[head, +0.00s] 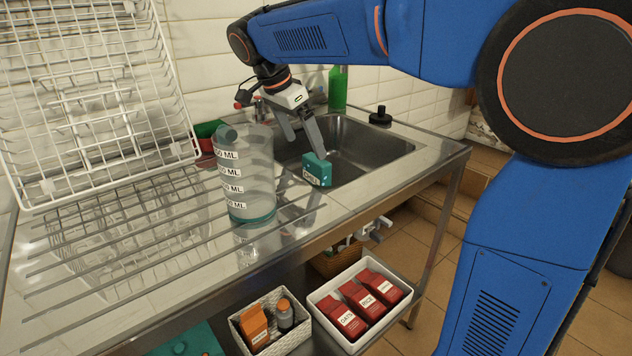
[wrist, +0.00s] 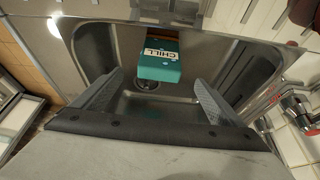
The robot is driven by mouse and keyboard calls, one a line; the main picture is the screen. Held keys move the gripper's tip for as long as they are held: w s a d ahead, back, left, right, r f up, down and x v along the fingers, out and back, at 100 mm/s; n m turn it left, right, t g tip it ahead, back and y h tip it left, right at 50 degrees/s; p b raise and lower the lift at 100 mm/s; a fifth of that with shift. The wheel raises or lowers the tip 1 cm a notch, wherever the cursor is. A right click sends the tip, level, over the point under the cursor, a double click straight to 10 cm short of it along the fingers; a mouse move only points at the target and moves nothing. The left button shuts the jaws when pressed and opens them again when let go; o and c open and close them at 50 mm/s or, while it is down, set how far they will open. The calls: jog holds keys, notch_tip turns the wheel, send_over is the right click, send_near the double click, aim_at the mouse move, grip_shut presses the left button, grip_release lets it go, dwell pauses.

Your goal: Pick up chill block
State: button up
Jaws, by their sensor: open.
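The chill block (head: 317,172) is a small teal block with a white label reading CHILL. In the head view it is at the near edge of the sink. In the wrist view the chill block (wrist: 158,68) shows at the top middle, with its label upside down, just beyond the fingertips. My gripper (head: 306,149) is open and empty over the sink, with one fingertip overlapping the block's top in the head view. In the wrist view my gripper (wrist: 158,84) has its fingers spread to either side of the block, without visible grip. I cannot tell whether a finger touches it.
The metal sink (head: 372,150) lies behind the block. A clear measuring jug (head: 247,185) stands close to its left. A white wire rack (head: 90,100) is at far left. A green bottle (head: 338,88) stands behind the sink. Bins with red packets (head: 361,303) are below.

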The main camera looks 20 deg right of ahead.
aim_at(316, 169)
jog(key=x, duration=1.1)
jog(key=shift+d+f, duration=0.1)
jog(key=shift+f, duration=0.05)
jog(key=shift+c, duration=0.7)
jog(key=c, duration=1.3)
